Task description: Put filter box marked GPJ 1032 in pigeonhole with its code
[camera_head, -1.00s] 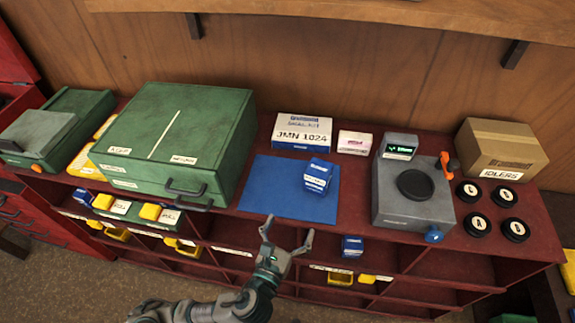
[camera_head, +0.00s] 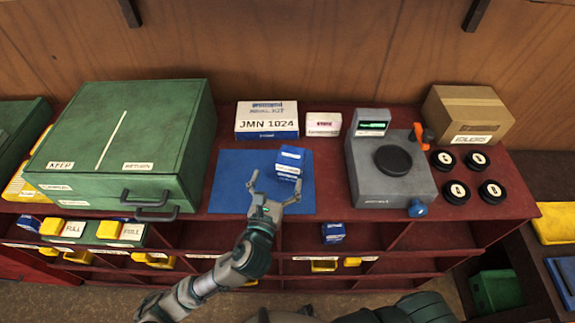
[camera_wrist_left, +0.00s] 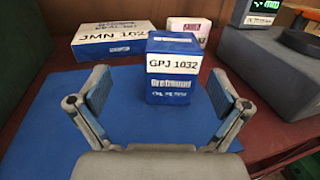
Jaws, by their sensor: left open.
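The filter box marked GPJ 1032 (camera_wrist_left: 173,68) is a small blue and white carton standing on the blue mat (camera_wrist_left: 48,125). In the head view the same box (camera_head: 289,163) stands near the mat's right side. My left gripper (camera_head: 276,180) is open in front of the box, fingers spread. In the left wrist view its fingertips (camera_wrist_left: 162,95) lie to either side of the box's near face, not touching it. The pigeonholes (camera_head: 283,238) run below the bench top; their code labels are too small to read. My right gripper is not in view.
A white and blue box marked JMN 1024 (camera_head: 267,120) and a small white carton (camera_head: 323,124) stand behind the mat. A green case (camera_head: 125,140) is left, a grey device (camera_head: 391,165) right. Another blue box (camera_head: 333,233) sits in a pigeonhole.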

